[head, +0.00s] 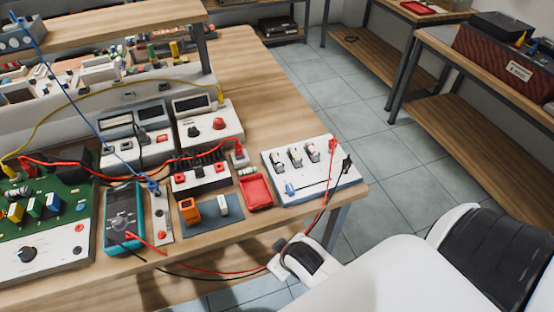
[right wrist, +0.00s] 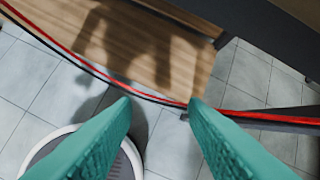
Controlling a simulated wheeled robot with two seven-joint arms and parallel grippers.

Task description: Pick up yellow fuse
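I cannot pick out the yellow fuse for certain. A small yellow part (head: 15,212) stands upright on the green circuit board (head: 68,190) at the left of the bench, among blue, white and green parts. An orange block (head: 190,210) lies on a blue-grey pad (head: 212,226) beside a small whitish part (head: 223,205). My right gripper shows in the right wrist view (right wrist: 160,102) with its two teal fingers apart and nothing held between them. No fuse shows in that view. My left gripper is not in view.
Red and black leads (right wrist: 150,96) cross just ahead of the right fingertips, over floor tiles and wood. In the head view, a multimeter (head: 122,215), red tray (head: 256,191) and white switch panel (head: 312,170) crowd the wooden bench (head: 262,80). Its back right is clear.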

